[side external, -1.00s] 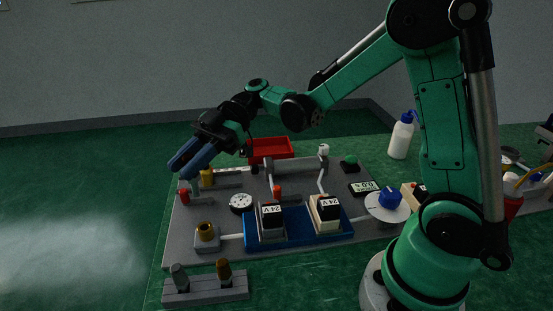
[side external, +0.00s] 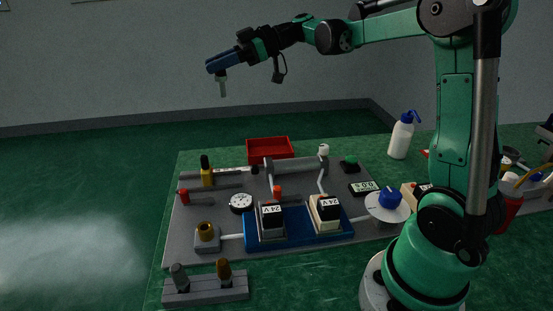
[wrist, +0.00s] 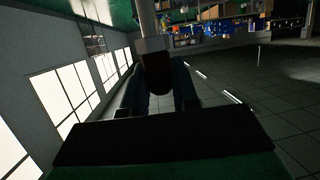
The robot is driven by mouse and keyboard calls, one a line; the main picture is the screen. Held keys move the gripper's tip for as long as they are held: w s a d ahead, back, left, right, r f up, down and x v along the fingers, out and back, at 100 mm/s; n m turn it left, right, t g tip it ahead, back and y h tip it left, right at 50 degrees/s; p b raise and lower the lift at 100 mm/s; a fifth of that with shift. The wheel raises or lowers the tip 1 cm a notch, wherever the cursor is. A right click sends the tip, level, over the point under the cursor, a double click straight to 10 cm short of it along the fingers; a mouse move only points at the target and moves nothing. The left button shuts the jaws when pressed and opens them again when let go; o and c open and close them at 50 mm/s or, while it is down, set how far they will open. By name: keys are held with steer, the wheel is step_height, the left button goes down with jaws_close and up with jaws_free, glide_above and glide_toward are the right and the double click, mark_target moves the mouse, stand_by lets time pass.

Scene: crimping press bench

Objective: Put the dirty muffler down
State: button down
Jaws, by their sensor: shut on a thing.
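My gripper (side external: 213,66) is high above the back left of the bench, its blue fingers shut on a small part (side external: 222,84). That part hangs below the fingers and looks pale grey from the side. In the wrist view a dark, reddish-brown body (wrist: 157,72) sits between the fingers (wrist: 158,88). It may be the dirty muffler; the dim light leaves this unclear. A grey block (side external: 205,291) at the front left holds a grey muffler-like piece (side external: 179,277) and a brown one (side external: 224,272), both upright.
An open red tray (side external: 270,148) lies at the back of the grey panel (side external: 185,222). A yellow part with a black top (side external: 207,172), a brass fitting (side external: 207,231), a gauge (side external: 241,203) and a blue rail (side external: 295,235) crowd the panel. A white bottle (side external: 401,138) stands right.

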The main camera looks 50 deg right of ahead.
steer(key=d+f+m+t+h, duration=0.1)
steer(key=d+m+t+h, duration=0.45)
steer(key=d, duration=0.95)
steer(key=shift+g+h, duration=0.25)
steer(key=shift+g, duration=0.1)
steer(key=shift+w+f, duration=0.2)
steer(key=shift+f, duration=4.85)
steer(key=shift+w+f, duration=0.15)
steer(key=shift+f, duration=4.9)
steer(key=shift+f, duration=0.15)
steer(key=c, duration=0.7)
jaws_free()
steer(key=shift+o, duration=0.2)
